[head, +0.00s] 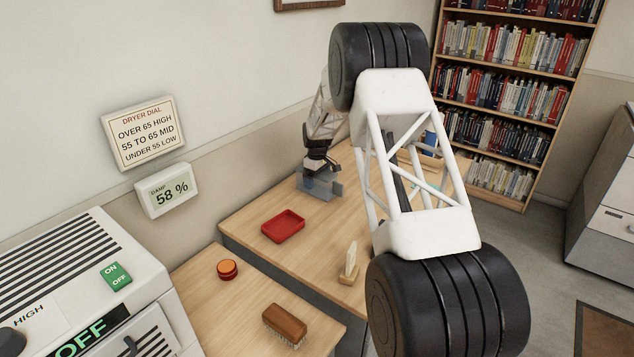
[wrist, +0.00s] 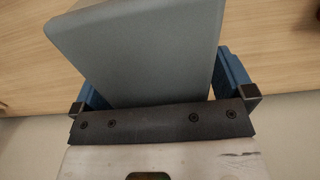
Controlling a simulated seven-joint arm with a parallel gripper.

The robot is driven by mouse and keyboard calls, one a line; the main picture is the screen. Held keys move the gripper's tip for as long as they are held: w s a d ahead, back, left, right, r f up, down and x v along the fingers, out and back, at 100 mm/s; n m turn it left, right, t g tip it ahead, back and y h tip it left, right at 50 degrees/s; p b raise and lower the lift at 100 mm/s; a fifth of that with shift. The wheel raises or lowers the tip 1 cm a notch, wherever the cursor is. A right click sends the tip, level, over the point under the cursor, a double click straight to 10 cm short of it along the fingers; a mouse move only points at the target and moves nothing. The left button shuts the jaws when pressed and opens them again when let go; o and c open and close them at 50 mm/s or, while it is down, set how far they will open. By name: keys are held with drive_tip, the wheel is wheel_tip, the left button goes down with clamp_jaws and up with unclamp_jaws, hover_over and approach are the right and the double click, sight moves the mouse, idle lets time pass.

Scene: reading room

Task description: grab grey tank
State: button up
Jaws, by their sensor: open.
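The grey tank (wrist: 150,45) is a smooth, flat-faced grey block that fills the upper middle of the wrist view. My gripper (wrist: 162,88) has its two blue fingers apart, one on each side of the tank. A narrow gap shows by the right finger; whether the left finger touches the tank cannot be told. In the head view, the grey tank (head: 319,187) stands at the table's back edge near the wall, below my gripper (head: 322,170). Its lower part is hidden in the wrist view by my gripper's body.
A dryer (head: 75,270) is at left, a wall display (head: 167,190) reads 58 %, and a bookcase (head: 515,85) is behind. Table between tray and tank is clear.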

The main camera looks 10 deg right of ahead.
drive_tip(key=shift+c, duration=0.3)
drive_tip(key=c, duration=0.9)
drive_tip(key=shift+r, duration=0.15)
drive_tip(key=shift+c, duration=0.2)
drive_tip(key=shift+r, duration=0.8)
drive_tip(key=shift+s+r, duration=0.1)
drive_tip(key=shift+r, duration=0.85)
drive_tip(key=s+r, duration=0.1)
drive_tip(key=s, duration=1.4)
drive_tip(key=shift+s+d, duration=0.15)
drive_tip(key=shift+s, duration=0.2)
drive_tip(key=shift+r, duration=0.15)
